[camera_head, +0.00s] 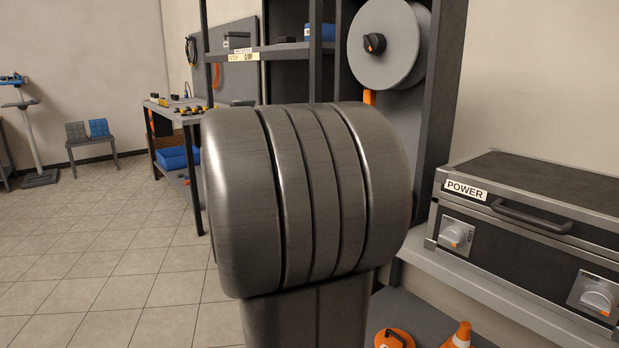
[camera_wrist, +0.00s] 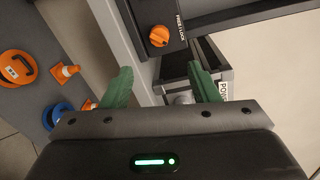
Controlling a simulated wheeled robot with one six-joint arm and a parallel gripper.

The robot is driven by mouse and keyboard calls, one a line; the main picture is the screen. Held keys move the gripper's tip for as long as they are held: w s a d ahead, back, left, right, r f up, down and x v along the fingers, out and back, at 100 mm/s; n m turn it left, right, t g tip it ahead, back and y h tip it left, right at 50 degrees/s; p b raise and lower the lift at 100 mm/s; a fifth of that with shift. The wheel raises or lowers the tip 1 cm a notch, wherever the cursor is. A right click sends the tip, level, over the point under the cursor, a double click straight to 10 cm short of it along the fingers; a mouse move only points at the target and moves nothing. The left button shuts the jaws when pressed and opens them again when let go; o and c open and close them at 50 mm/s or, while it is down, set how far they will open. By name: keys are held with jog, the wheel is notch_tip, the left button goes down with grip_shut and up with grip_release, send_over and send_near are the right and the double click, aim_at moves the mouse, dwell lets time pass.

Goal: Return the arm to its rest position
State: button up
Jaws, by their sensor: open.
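My gripper (camera_wrist: 160,82) shows in the wrist view as two green fingers standing wide apart, with nothing between them. It is open. A dark panel with an orange knob (camera_wrist: 158,36) and part of a metal-framed unit (camera_wrist: 225,68) lie beyond the fingers. In the head view, a large grey joint of my own arm fills the middle and hides what is behind it. My gripper does not show in that view.
A unit labelled POWER (camera_head: 535,215) stands on a ledge at right. A rack (camera_head: 440,110) carries a grey reel (camera_head: 395,60). An orange disc (camera_head: 393,338) and cone (camera_head: 460,336) sit low. A workbench (camera_head: 150,125) stands behind; the tiled floor (camera_head: 90,250) at left is clear.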

jog(key=shift+n, duration=0.3)
jog(key=b+x, duration=0.1)
jog(key=x, duration=1.2)
jog(key=shift+w+d+r, duration=0.15)
jog(key=shift+d, duration=0.05)
jog(key=n+p, duration=0.2)
jog(key=n, duration=0.2)
jog(key=n+p, duration=0.3)
jog(key=n, duration=0.1)
jog(key=shift+g+h, duration=0.3)
jog(key=n+p, duration=0.1)
jog(key=n, duration=0.3)
jog(key=shift+p, duration=0.4)
jog(key=n, duration=0.1)
jog(key=n+p, duration=0.1)
jog(key=n, duration=0.2)
jog(key=shift+f+n+h, duration=0.25)
jog(key=shift+n+h, duration=0.05)
jog(key=shift+h, duration=0.1)
jog(key=shift+a+f, duration=0.1)
jog(key=shift+a, duration=0.05)
